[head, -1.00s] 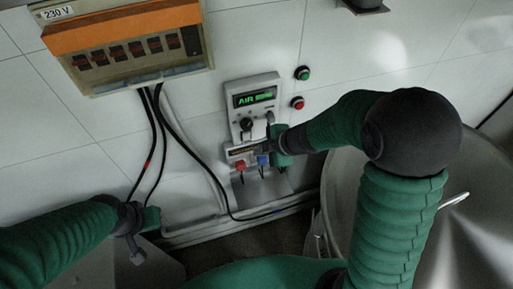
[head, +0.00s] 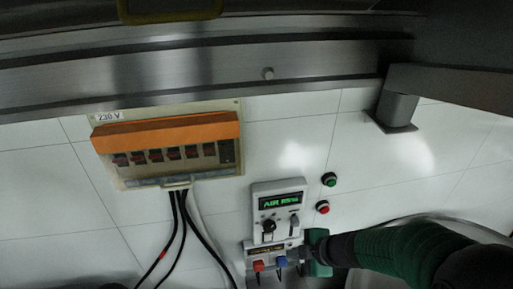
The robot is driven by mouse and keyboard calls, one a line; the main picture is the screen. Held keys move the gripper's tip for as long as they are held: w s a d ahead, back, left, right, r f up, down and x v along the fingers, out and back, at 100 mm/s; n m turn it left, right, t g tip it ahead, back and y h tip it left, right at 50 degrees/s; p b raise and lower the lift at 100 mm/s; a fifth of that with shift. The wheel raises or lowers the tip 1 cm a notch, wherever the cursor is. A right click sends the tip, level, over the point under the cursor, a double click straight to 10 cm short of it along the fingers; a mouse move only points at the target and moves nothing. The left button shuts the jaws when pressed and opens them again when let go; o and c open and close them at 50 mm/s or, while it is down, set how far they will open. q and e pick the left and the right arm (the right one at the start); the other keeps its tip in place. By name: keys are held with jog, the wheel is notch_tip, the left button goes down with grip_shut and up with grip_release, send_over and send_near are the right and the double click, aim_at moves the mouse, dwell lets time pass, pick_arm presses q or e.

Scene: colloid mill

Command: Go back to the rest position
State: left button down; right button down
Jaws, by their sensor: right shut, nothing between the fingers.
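My right arm comes in from the lower right in green sleeving. Its gripper (head: 304,253) is shut and empty, right in front of the lower right of the small grey control unit (head: 277,190). I cannot tell whether it touches the unit. The unit has a lit green display (head: 280,201) reading AIR and a number, with a dark knob (head: 268,226) and a grey lever (head: 294,222) below it. My left gripper is not in view.
A breaker box (head: 172,183) with a raised orange cover (head: 165,131) hangs at left, black cables (head: 183,222) running down from it. Green (head: 329,180) and red (head: 322,207) buttons sit right of the unit. A grey bracket (head: 396,108) juts out upper right.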

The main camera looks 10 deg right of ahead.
jog(key=s+d+f+m+h+b, duration=0.1)
jog(key=d+f+m+h+b, duration=0.4)
jog(key=f+m+b, duration=0.5)
jog(key=s+a+f+m+g+b, duration=0.3)
jog(key=s+f+m, duration=0.4)
jog(key=s, duration=0.3)
jog(key=shift+f+y+b, duration=0.2)
jog(key=shift+y+b, duration=0.1)
jog(key=shift+b, duration=0.2)
